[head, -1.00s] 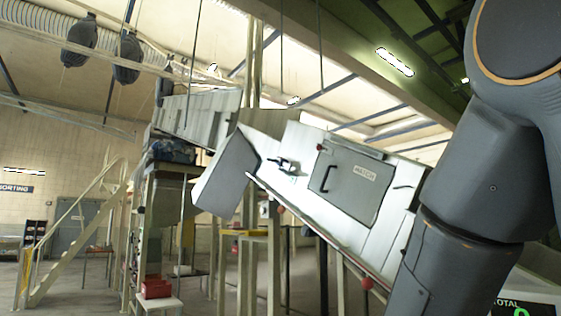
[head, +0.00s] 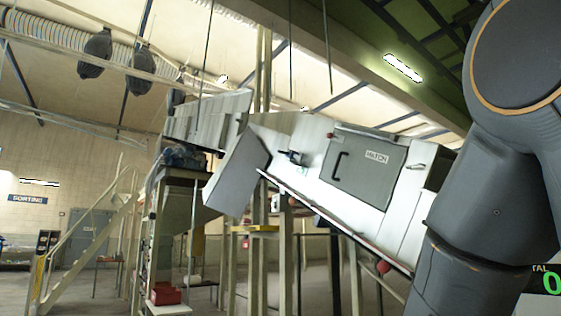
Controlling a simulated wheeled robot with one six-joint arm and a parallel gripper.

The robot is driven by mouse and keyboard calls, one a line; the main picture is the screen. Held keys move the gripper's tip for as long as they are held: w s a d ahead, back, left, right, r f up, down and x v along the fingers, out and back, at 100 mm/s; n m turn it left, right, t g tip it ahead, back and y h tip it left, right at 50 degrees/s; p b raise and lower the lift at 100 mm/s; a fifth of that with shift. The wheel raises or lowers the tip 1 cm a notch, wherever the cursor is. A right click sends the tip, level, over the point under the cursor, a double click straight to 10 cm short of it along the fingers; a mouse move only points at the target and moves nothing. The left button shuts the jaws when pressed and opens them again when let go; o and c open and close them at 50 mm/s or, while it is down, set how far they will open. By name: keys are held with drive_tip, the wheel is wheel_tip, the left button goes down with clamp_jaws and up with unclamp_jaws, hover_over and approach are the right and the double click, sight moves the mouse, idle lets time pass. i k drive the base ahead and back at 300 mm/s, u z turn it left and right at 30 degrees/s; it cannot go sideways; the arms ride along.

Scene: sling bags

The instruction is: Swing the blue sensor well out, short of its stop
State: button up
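I cannot make out a clearly blue sensor. A small dark fitting (head: 292,157) sticks out from the white sloping chute (head: 312,188), left of the grey hatch; it is too small to tell whether it is the sensor or how far it is swung. The hatch (head: 365,167) looks shut and has a dark handle on its left part. My gripper is not in view; only my thick grey arm links show at the right, covering the chute's lower right end.
A grey flap (head: 237,172) hangs by the chute's upper part. Red knobs (head: 383,266) sit along its lower edge. Posts and a small yellow-edged table (head: 254,228) stand below. A red bin (head: 165,294) is at lower left, near stairs (head: 90,240). A green-digit display (head: 548,281) is at lower right.

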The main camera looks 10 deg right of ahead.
sight(290, 153)
drive_tip(key=u, duration=0.6)
drive_tip(key=i, duration=0.75)
drive_tip(key=u, duration=0.7)
drive_tip(key=i, duration=0.8)
drive_tip(key=z, duration=0.65)
drive_tip(key=i, duration=0.75)
drive_tip(key=z, duration=0.75)
